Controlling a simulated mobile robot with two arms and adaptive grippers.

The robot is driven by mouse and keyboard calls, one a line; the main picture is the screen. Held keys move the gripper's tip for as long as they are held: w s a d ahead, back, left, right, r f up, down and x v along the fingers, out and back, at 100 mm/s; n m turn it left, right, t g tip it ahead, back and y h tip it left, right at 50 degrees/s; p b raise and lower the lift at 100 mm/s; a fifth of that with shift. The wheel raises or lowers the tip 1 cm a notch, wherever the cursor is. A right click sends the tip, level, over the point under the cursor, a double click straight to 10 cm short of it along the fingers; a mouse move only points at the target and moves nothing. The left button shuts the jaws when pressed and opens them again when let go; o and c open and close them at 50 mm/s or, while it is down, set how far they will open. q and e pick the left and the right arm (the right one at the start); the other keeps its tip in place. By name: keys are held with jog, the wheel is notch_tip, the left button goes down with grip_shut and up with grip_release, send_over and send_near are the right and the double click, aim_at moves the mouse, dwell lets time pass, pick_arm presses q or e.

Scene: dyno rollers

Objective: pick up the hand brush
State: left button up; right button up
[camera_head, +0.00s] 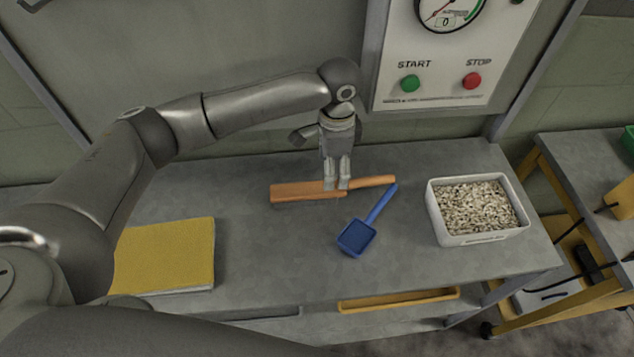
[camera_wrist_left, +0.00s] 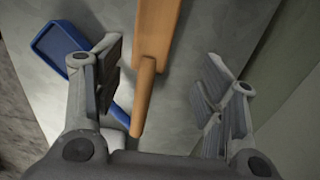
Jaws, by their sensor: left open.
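The hand brush (camera_head: 305,190) has an orange-brown wooden body and a thinner handle pointing right. It lies on the grey workbench in the head view. My left gripper (camera_head: 337,184) points down over the brush, near where the body meets the handle, and hides part of it. In the left wrist view the brush (camera_wrist_left: 157,35) runs between the two spread fingers of my left gripper (camera_wrist_left: 165,90). The fingers are open and apart from the brush on both sides. I cannot tell the exact height above it. My right gripper is not in view.
A blue scoop (camera_head: 357,237) lies just in front of the brush handle; it also shows in the wrist view (camera_wrist_left: 62,48). A white bin of pale pellets (camera_head: 479,240) stands right. A yellow cloth-like stack (camera_head: 165,255) lies left. A START/STOP panel (camera_head: 440,60) is behind.

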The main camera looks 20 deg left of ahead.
aim_at(331, 192)
pick_arm(q)
jog(key=f, duration=0.1)
jog(key=s+f, duration=0.1)
jog(key=f, duration=0.1)
jog(key=shift+w+f+p, duration=0.1)
jog(key=shift+f+p, duration=0.15)
jog(key=shift+p, duration=0.05)
jog(key=f, duration=0.1)
jog(key=f+p, duration=0.1)
jog(key=f, duration=0.2)
jog(key=shift+s+f, duration=0.2)
jog(key=shift+s, duration=0.05)
jog(key=shift+f, duration=0.3)
jog(key=c, duration=0.4)
jog(key=shift+c, duration=1.1)
jog(key=c, duration=0.7)
jog(key=shift+c, duration=0.2)
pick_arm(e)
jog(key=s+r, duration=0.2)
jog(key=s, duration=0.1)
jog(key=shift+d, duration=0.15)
